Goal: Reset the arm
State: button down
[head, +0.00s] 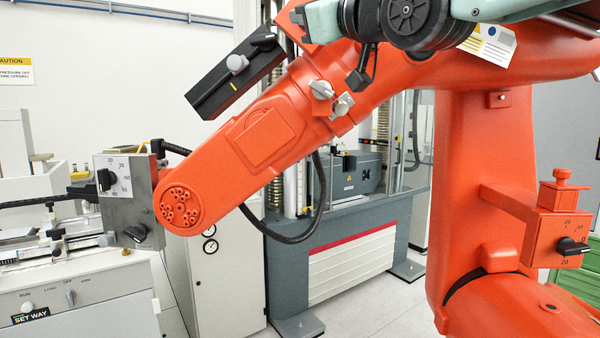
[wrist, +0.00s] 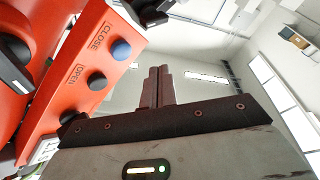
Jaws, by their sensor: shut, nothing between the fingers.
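A large orange industrial arm (head: 262,128) fills the middle and right of the head view. A grey box (head: 132,205) at its left end carries a numbered dial with a black knob (head: 105,180). An orange box (head: 552,228) on its lower right carries another numbered dial with a black knob (head: 572,246). A black slotted bar (head: 218,88) with a grey knob (head: 237,64) sits on its upper side. In the wrist view my gripper (wrist: 160,72) has its fingers together and empty, beside an orange panel (wrist: 75,60) marked CLOSE and OPEN, with a blue button (wrist: 121,49).
A testing machine with a grey unit (head: 355,178) stands behind the orange arm. At left is a white bench (head: 75,285) with a RUN and LOAD panel. A green cabinet (head: 578,285) stands at the right edge. Grey floor shows at the lower middle.

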jog(key=s+d+f+m+g+h, duration=0.1)
jog(key=s+f+g+h, duration=0.15)
jog(key=f, duration=0.85)
jog(key=s+f+m+g+h+b, duration=0.15)
jog(key=s+f+g, duration=0.25)
jog(key=f, duration=0.8)
jog(key=s+d+f+m+g+h, duration=0.1)
jog(key=s+f+g+h, duration=0.2)
jog(key=f, duration=0.8)
jog(key=s+d+f+g+h, duration=0.2)
jog(key=s+d+f, duration=0.3)
jog(key=s+f, duration=0.3)
jog(key=s+d+f+m+g+h, duration=0.1)
jog(key=s+d+f+g+h, duration=0.2)
jog(key=s+f, duration=0.6)
jog(key=s+d+g, duration=0.2)
jog(key=d, duration=0.1)
jog(key=shift+b, duration=0.3)
